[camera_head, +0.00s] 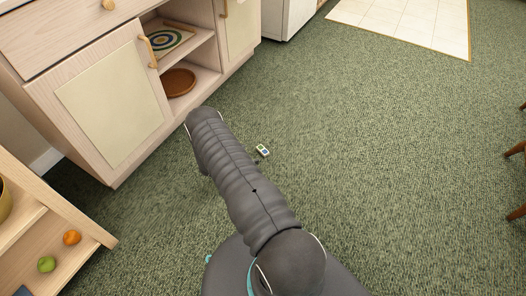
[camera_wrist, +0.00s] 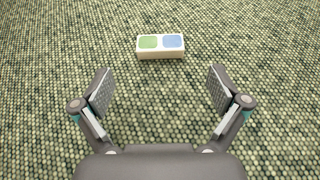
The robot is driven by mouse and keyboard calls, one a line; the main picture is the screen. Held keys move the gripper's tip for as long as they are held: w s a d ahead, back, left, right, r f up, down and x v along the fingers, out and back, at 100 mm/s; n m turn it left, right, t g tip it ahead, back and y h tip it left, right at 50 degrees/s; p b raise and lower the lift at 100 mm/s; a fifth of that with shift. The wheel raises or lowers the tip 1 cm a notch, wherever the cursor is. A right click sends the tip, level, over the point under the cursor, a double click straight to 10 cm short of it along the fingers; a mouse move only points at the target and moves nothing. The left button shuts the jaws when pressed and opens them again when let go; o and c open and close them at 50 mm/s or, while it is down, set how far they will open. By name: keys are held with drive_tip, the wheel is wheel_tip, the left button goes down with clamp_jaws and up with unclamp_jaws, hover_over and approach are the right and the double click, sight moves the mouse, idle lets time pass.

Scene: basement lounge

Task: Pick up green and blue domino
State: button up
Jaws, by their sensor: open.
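The domino (camera_wrist: 160,55) is a small white block with a green square on the left and a blue square on the right of its top. It lies flat on the green carpet. In the wrist view it is ahead of my gripper (camera_wrist: 161,92), centred between the fingers but beyond their tips. My gripper is open and empty, with its two fingers wide apart. In the head view the domino (camera_head: 262,150) shows just right of my arm, and my gripper is hidden behind the arm.
A wooden cabinet (camera_head: 113,92) with open shelves holding a brown plate (camera_head: 178,82) stands at the left. A low wooden shelf with an orange fruit (camera_head: 72,237) and a green fruit (camera_head: 47,264) is at the lower left.

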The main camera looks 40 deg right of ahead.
sight(261, 151)
drive_tip(key=shift+x, duration=3.25)
drive_tip(key=shift+c, duration=0.3)
drive_tip(key=c, duration=1)
